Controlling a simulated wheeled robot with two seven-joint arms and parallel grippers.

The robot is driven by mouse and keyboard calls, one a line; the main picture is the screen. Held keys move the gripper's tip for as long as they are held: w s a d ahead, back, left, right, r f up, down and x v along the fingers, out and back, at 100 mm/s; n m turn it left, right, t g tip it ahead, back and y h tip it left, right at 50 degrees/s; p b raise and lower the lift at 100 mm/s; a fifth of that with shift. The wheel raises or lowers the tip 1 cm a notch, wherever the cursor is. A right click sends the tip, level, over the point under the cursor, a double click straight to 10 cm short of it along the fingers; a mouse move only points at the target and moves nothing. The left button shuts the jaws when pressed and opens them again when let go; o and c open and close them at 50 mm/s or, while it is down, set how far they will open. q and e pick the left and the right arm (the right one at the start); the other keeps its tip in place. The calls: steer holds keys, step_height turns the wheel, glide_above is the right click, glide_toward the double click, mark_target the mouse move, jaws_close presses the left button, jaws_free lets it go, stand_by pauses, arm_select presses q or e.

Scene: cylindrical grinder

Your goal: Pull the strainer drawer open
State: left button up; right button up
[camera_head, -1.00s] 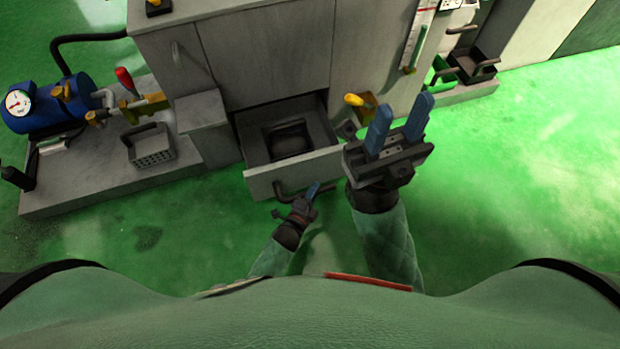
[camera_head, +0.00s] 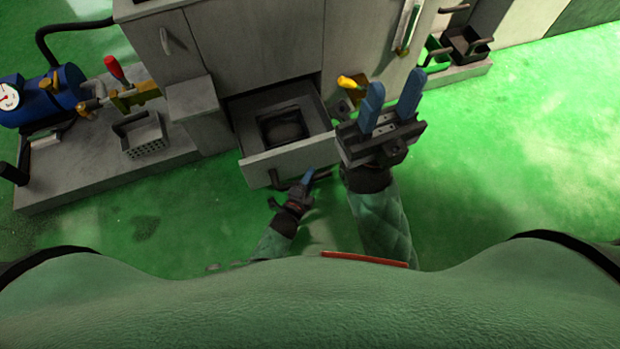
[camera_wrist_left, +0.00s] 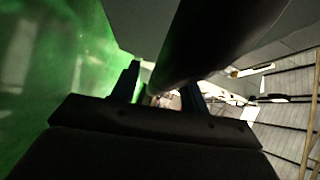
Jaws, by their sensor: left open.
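The strainer drawer (camera_head: 290,161) stands pulled out of the grey cabinet, with a dark square opening (camera_head: 284,128) inside it. Its dark bar handle (camera_head: 274,181) sticks out from the front. My left gripper (camera_head: 306,181) is at this handle, below the drawer front; one blue finger shows there. In the left wrist view a thick dark bar (camera_wrist_left: 205,45) runs close over the open left gripper (camera_wrist_left: 160,88), its lower end near the gap between the fingers. Contact with the bar cannot be told. My right gripper (camera_head: 392,105) is open and empty, raised at the drawer's right.
A blue motor with a gauge (camera_head: 45,98), a red-handled valve (camera_head: 114,68) and a grey perforated basket (camera_head: 142,134) stand on a grey base at left. A yellow-handled part (camera_head: 350,84) is right of the drawer. Black trays (camera_head: 465,43) stand at upper right. Green floor in front is clear.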

arm_select(q)
steer(key=p+v, duration=0.1)
steer(key=v, duration=0.6)
steer(key=shift+s+a, duration=0.2)
steer(key=shift+s, duration=0.15)
